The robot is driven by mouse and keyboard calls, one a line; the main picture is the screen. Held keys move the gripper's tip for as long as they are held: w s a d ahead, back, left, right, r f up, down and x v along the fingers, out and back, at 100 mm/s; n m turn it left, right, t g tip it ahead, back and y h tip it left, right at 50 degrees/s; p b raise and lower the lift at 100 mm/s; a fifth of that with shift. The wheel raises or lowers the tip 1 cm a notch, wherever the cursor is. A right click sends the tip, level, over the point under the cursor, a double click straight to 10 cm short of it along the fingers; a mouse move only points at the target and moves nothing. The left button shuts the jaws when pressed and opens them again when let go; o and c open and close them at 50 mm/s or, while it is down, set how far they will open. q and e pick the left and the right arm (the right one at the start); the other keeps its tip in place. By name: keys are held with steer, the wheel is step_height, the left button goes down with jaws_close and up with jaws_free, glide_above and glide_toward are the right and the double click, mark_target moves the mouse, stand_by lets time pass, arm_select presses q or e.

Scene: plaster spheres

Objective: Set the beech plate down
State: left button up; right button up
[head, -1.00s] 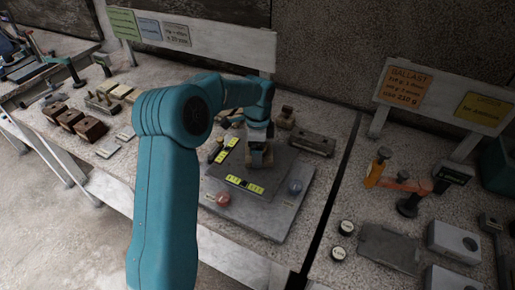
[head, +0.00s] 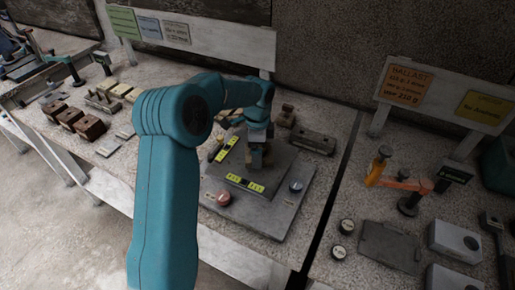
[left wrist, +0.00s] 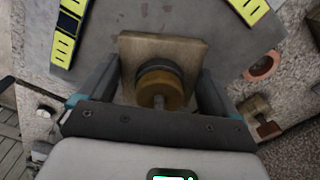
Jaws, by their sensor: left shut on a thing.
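The beech plate (left wrist: 150,46) is a tan square in the left wrist view, with a round brass-coloured piece (left wrist: 160,92) and dark ring in front of its middle. My left gripper (left wrist: 160,76) has a finger at each side edge of the plate and is shut on it. In the head view the gripper (head: 257,146) is over the grey slab (head: 278,165), and the plate is largely hidden by it. I cannot tell whether the plate touches the slab. My right gripper is in neither view.
Two yellow bubble levels (head: 245,184) (head: 228,149) lie on the slab. A red knob (head: 221,198) and a blue-grey knob (head: 296,186) sit at the base's front corners. A dark block (head: 313,141) lies behind right. A sign (head: 408,88) reads "BALLAST".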

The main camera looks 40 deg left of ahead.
arm_select(q)
steer(key=shift+f, duration=0.25)
steer(key=o, duration=0.8)
steer(key=shift+s, duration=0.1)
steer(key=shift+r, duration=0.1)
steer(key=shift+r+p, duration=1.5)
steer(key=shift+r, duration=0.45)
steer(key=shift+f, duration=0.1)
